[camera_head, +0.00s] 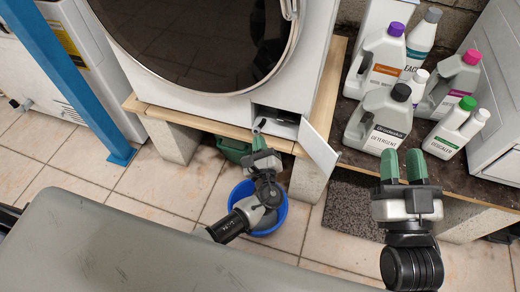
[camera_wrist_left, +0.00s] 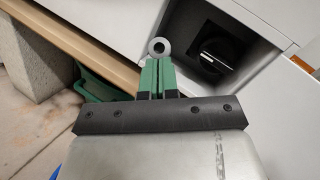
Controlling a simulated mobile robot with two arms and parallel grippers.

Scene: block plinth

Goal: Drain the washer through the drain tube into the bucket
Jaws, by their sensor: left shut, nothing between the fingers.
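The white washer (camera_head: 215,104) stands on a wooden-topped plinth. Its small hatch door (camera_head: 320,152) hangs open at the lower right. A black filter knob (camera_wrist_left: 212,48) sits inside the recess. The drain tube's grey round end (camera_wrist_left: 159,47) shows at the recess's left edge, also in the head view (camera_head: 260,124). My left gripper (camera_head: 258,142) is shut and empty, its green fingertips (camera_wrist_left: 158,66) just below the tube end; I cannot tell whether they touch. The blue bucket (camera_head: 281,215) stands on the floor, partly hidden by my left arm. My right gripper (camera_head: 402,157) is open and empty.
Several detergent bottles (camera_head: 380,125) crowd the dark shelf at right, just beyond my right gripper. A green object (camera_head: 232,150) lies under the plinth, between concrete blocks (camera_head: 308,178). A grey mat (camera_head: 350,208) lies right of the bucket. A blue post (camera_head: 60,70) stands at left.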

